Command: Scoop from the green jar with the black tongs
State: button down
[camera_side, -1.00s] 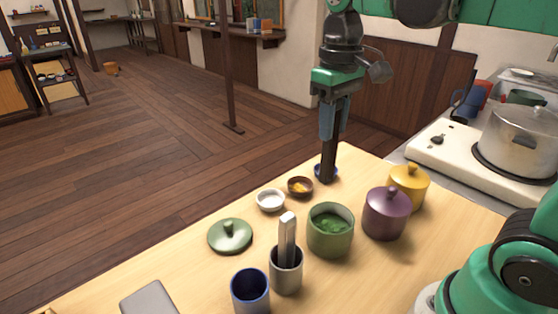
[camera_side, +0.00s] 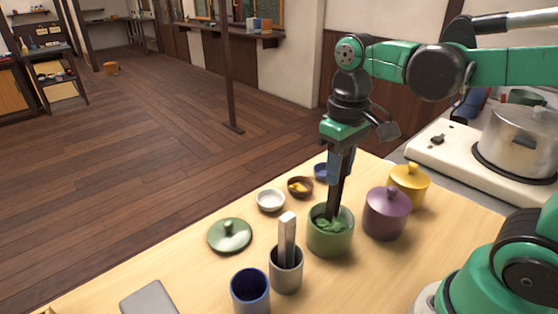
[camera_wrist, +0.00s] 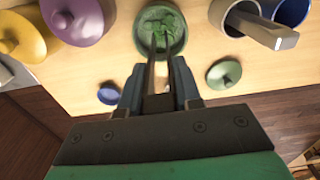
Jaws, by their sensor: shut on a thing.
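The green jar (camera_side: 330,242) stands open on the light wooden table with green contents inside. It also shows at the top middle of the wrist view (camera_wrist: 138,36). My gripper (camera_side: 341,166) is above the jar, shut on the black tongs (camera_side: 337,192), which point down and lean slightly. The tongs' lower end is inside the jar mouth, at the green contents (camera_wrist: 160,22). How deep the tips reach is hidden. In the wrist view the tongs (camera_wrist: 158,68) run from between my fingers (camera_wrist: 160,95) to the jar. The green lid (camera_side: 230,235) lies on the table to the left.
A purple lidded jar (camera_side: 385,213) and a yellow one (camera_side: 409,184) stand to the right. A grey cup with a metal utensil (camera_side: 286,272) and a blue cup (camera_side: 250,290) stand in front. White (camera_side: 271,200), brown (camera_side: 300,186) and blue (camera_side: 320,172) small bowls sit behind.

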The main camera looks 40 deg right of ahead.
aim_at(336, 191)
jog(key=shift+f, duration=2.55)
jog(key=shift+d, duration=0.1)
jog(key=shift+a, duration=0.25)
jog(key=shift+d, duration=0.15)
jog(key=shift+r, duration=4.45)
